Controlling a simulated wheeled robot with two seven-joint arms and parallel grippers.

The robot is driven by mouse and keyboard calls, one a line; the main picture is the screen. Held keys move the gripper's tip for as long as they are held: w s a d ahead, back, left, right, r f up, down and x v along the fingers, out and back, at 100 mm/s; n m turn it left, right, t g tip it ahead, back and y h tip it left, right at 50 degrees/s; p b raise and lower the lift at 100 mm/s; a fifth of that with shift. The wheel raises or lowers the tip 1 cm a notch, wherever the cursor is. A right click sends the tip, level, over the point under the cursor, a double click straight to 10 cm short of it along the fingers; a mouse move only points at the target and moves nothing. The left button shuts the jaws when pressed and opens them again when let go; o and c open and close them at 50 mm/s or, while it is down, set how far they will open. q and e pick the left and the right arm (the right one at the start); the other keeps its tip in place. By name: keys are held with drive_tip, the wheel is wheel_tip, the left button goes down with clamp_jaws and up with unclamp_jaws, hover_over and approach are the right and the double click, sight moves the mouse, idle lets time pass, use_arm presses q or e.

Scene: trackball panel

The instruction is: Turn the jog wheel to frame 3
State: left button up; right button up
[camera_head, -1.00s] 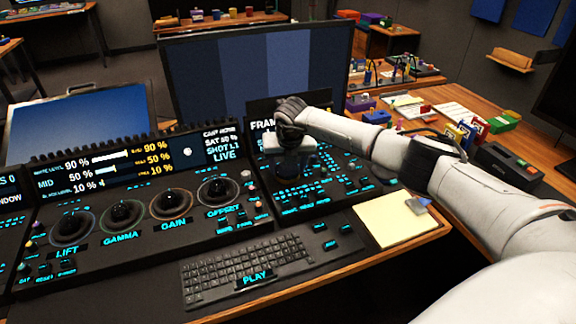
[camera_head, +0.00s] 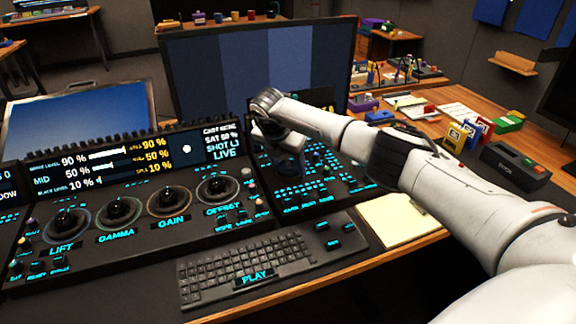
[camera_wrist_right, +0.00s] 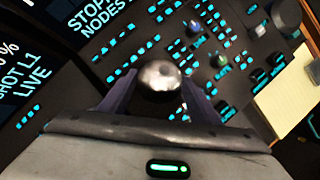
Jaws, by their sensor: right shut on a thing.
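My right gripper (camera_head: 288,163) is over the right-hand button panel, reaching down to it in the head view. In the wrist view its two fingers (camera_wrist_right: 158,98) are closed around a silver, round-topped knob (camera_wrist_right: 160,76), which I take to be the jog wheel's knob. In the head view the gripper and wrist hide this knob. The frame display (camera_head: 322,98) behind the wrist is mostly covered by my arm, so its number cannot be read. My left gripper is not in view.
Small lit buttons (camera_head: 320,180) surround the gripper. To the left are several grading trackballs, such as the offset ball (camera_head: 217,187). A keyboard (camera_head: 245,270) lies in front, and a yellow notepad (camera_head: 395,222) lies at right. A large monitor (camera_head: 260,70) stands behind.

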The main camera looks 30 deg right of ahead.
idle(0.3)
drive_tip(key=o, duration=1)
drive_tip(key=shift+o, duration=0.2)
drive_tip(key=shift+r, duration=0.1)
drive_tip(key=v, duration=1)
